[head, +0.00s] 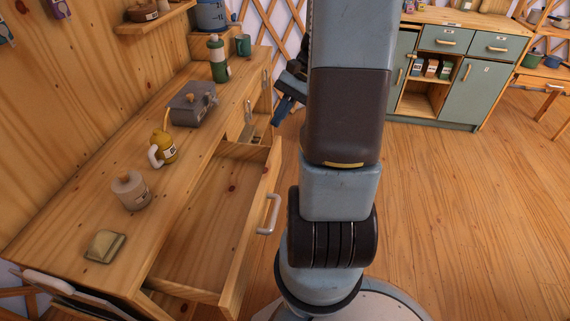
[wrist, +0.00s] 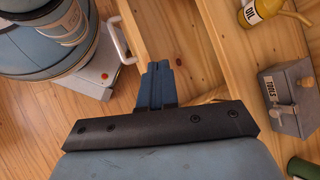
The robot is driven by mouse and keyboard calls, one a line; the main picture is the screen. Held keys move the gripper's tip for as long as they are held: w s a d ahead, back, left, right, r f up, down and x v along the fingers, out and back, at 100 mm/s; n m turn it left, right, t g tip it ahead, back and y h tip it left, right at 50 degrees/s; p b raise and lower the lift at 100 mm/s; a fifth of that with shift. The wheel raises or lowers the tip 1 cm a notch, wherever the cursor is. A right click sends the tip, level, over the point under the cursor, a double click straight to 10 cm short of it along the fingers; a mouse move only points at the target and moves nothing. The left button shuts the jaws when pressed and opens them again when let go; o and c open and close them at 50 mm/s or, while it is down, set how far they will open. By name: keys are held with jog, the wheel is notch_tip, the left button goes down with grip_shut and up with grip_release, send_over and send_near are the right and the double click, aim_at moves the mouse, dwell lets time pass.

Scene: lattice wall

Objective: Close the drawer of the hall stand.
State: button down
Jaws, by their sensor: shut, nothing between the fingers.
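The hall stand (head: 75,225) is a long wooden unit along the left of the head view. Its drawer (head: 208,235) is pulled out, looks empty, and has a pale handle (head: 268,214) on its front. The handle also shows in the wrist view (wrist: 116,42). My gripper (head: 283,108) is partly hidden behind my arm in the head view, near the far end of the drawer front. In the wrist view my gripper's blue fingers (wrist: 158,70) are together and empty, over or beside the drawer's edge. I cannot tell whether they touch it.
A green cabinet (head: 470,88) stands at the back right. The floor (head: 460,220) right of my arm is clear.

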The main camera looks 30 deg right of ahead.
jog(key=d+f+m+t+y, duration=0.5)
jog(key=d+f+m, duration=0.35)
jog(key=f, duration=0.35)
jog(key=m+t, duration=0.8)
jog(key=t, duration=0.1)
send_near(278, 164)
jog(key=shift+h, duration=0.3)
jog(key=x, duration=0.7)
jog(key=shift+s+a+r, duration=0.15)
jog(key=shift+s+r, duration=0.05)
jog(key=shift+r, duration=0.2)
